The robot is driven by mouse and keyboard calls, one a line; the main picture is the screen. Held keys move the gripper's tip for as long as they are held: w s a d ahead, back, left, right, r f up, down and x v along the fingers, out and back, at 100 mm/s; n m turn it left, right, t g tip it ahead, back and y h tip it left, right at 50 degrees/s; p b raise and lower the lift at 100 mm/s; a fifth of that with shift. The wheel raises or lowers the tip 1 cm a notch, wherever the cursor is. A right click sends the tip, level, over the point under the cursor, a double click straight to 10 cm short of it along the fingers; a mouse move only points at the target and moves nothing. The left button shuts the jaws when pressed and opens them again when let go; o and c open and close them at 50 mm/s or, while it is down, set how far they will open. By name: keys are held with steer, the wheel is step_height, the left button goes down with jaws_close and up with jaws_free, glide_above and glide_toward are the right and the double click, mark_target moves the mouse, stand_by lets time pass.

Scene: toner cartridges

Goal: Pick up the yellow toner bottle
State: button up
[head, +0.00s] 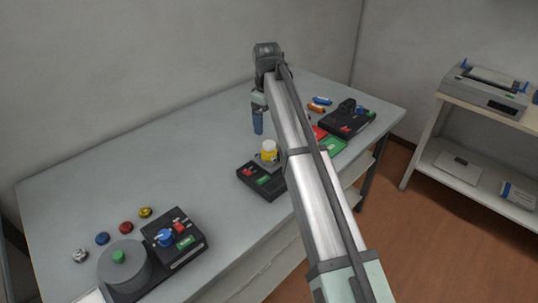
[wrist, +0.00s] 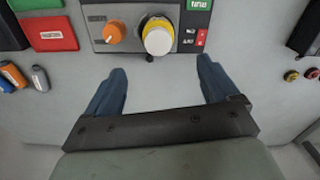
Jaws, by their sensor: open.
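My gripper (wrist: 163,66) is open and empty, with blue fingers spread wide. The bottle is beyond the fingertips, roughly centred between them and apart from them. In the head view my gripper (head: 258,125) hangs behind and left of the bottle.
Red (head: 319,132) and green (head: 332,146) cards, small orange and blue cylinders (head: 319,102), and a black device (head: 347,121) lie to the right. Another device (head: 176,240) with a grey drum (head: 125,267) and several coloured knobs stand front left. The table's left middle is clear.

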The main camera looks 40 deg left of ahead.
mark_target(270, 143)
step_height(270, 143, down, 6)
steer(key=shift+w+d+f, duration=0.1)
steer(key=shift+d+f, duration=0.1)
steer(key=shift+f, duration=1.15)
steer(key=shift+w+d+f, duration=0.1)
steer(key=shift+d+f, duration=0.05)
steer(key=shift+f, duration=1.15)
steer(key=shift+c, duration=0.5)
steer(key=c, duration=1.1)
